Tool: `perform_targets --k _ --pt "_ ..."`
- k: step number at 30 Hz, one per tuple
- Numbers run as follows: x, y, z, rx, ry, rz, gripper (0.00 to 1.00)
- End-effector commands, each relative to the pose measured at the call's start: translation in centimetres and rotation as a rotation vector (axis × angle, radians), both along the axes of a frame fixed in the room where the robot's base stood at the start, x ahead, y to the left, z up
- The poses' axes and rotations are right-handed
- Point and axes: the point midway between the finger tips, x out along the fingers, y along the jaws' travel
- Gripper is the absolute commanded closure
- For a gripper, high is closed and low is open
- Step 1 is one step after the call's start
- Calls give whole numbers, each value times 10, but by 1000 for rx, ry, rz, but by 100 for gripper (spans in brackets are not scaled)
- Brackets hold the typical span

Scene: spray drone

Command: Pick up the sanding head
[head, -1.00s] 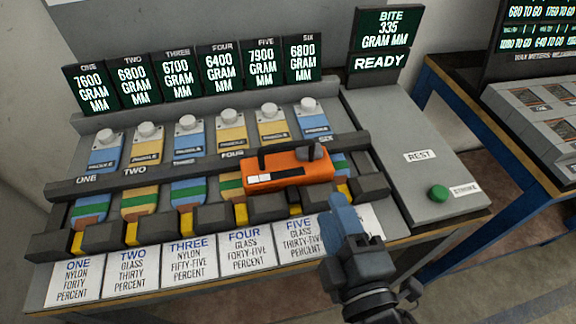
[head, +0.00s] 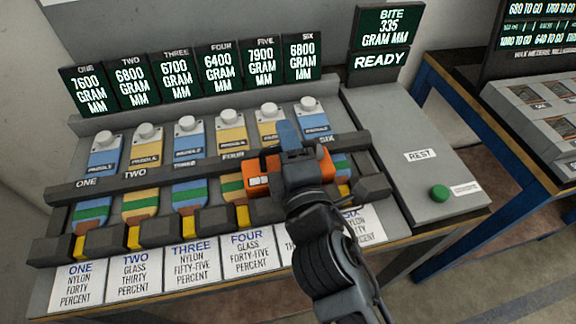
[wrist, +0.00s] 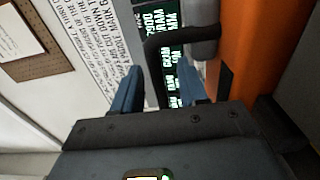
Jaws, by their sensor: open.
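The sanding head, an orange block (head: 257,167) with a black handle, rests across the dark rail near stations five and six. My gripper (head: 288,134) is in front of it in the head view and hides its middle and much of the handle. In the wrist view the orange body (wrist: 258,45) fills the right side. A black bar of its handle (wrist: 152,65) shows between my two blue fingers (wrist: 158,82), which stand apart on either side of it. The fingers are open. I cannot tell whether either finger touches the handle.
Several blue and yellow paddles (head: 187,137) with white knobs stand in a row behind the dark rail (head: 110,178). Number displays (head: 215,73) stand behind them. A grey panel with a green button (head: 439,193) and a bare area marked REST (head: 420,155) lies to the right.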

Motion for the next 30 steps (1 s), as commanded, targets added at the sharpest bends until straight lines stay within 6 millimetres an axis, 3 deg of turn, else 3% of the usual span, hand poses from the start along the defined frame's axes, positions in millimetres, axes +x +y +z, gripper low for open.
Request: perform_targets --k 10,24,30 --pt "9 3 -1 0 0 1 57" --pt "9 3 -1 1 0 1 100" --pt "9 3 -1 1 1 1 100"
